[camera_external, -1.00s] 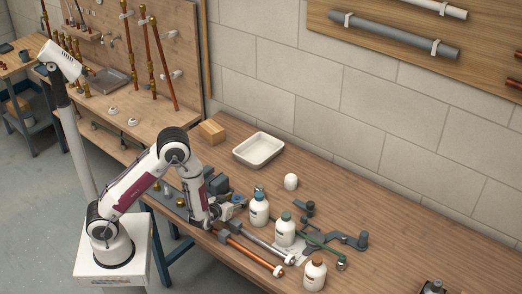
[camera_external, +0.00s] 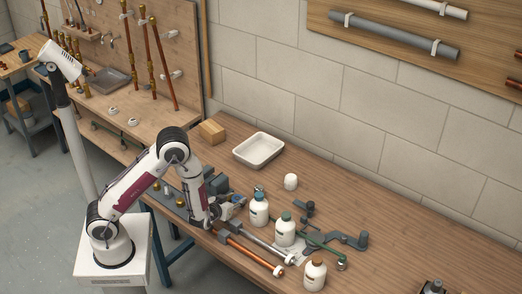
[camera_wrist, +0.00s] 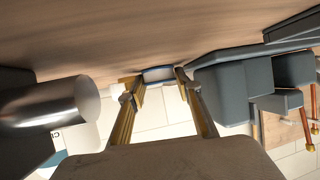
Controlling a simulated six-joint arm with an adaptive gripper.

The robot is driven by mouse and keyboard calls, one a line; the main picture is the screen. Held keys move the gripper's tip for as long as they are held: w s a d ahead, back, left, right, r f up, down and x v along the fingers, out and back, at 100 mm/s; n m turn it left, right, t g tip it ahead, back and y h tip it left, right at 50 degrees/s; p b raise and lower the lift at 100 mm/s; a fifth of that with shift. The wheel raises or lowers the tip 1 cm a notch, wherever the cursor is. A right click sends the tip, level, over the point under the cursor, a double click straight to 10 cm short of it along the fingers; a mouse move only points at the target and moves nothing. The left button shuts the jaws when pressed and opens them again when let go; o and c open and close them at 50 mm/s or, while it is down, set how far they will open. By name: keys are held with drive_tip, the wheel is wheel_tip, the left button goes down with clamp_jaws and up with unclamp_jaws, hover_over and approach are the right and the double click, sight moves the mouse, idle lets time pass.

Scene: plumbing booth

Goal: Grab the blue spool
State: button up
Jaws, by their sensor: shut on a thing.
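The blue spool (camera_wrist: 158,75) shows in the wrist view as a small pale piece with blue edges. It lies between the two fingertips of my gripper (camera_wrist: 160,84), which is shut on it from both sides. In the external view my gripper (camera_external: 229,208) is low at the left part of the workbench, beside a grey vise. There the spool is small and mostly hidden by the gripper, so its contact with the bench cannot be told.
White bottles (camera_external: 285,232) stand right of my gripper. A copper pipe (camera_external: 250,256) and a silver cylinder (camera_wrist: 50,103) lie close by. The grey vise (camera_wrist: 235,88) is right in the wrist view. A white tray (camera_external: 259,150) stands behind; the bench's right side is mostly clear.

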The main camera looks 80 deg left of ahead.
sight(235, 200)
drive_tip(key=shift+r, duration=0.15)
wheel_tip(235, 200, up, 10)
idle(0.8)
drive_tip(key=shift+f, duration=0.2)
